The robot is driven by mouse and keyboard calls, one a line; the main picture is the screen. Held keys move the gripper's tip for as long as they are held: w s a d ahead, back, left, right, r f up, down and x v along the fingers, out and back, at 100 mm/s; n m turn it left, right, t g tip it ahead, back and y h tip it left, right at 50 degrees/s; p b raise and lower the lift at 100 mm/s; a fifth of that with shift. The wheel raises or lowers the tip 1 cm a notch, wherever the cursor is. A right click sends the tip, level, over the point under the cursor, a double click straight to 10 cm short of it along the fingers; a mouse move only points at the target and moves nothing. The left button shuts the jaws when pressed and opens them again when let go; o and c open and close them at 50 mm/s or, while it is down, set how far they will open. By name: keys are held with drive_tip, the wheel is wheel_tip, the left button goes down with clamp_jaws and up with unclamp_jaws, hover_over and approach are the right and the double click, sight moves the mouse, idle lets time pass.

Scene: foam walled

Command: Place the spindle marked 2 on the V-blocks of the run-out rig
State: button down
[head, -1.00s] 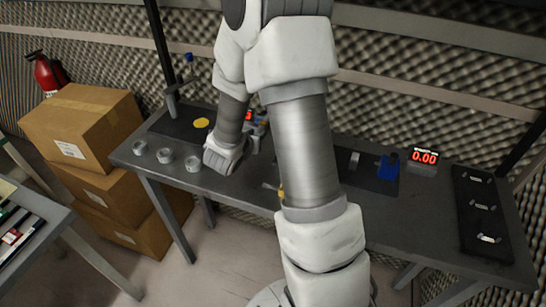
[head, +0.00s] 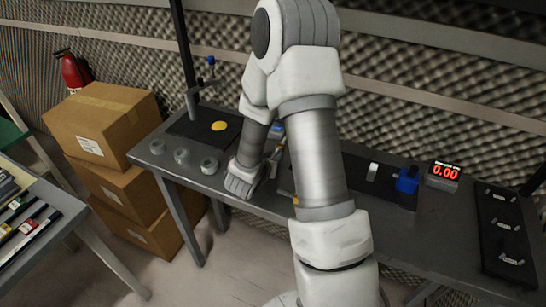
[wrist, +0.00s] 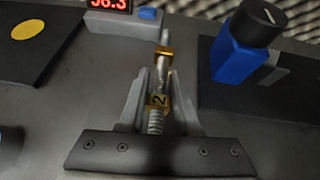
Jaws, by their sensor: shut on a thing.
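In the wrist view my gripper (wrist: 157,105) is shut on a metal spindle (wrist: 162,72). The spindle has a gold end and a gold band marked 2, and its threaded part runs down between the fingers. In the head view my gripper (head: 272,160) is low over the middle of the bench, partly hidden by my arm. The run-out rig appears to be the dark plate (head: 350,165) with a blue block (head: 407,181), right of my arm. The blue block, with a black knob, also shows in the wrist view (wrist: 236,55). I cannot make out the V-blocks clearly.
A red readout (head: 444,172) shows 0.00 beside the blue block. A black rack (head: 505,235) with several bright pieces lies at the right end. Several grey rings (head: 182,156) and a yellow disc (head: 219,126) are at the left. Cardboard boxes (head: 105,125) stand beyond.

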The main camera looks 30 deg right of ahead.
drive_tip(key=c, duration=0.6)
unclamp_jaws()
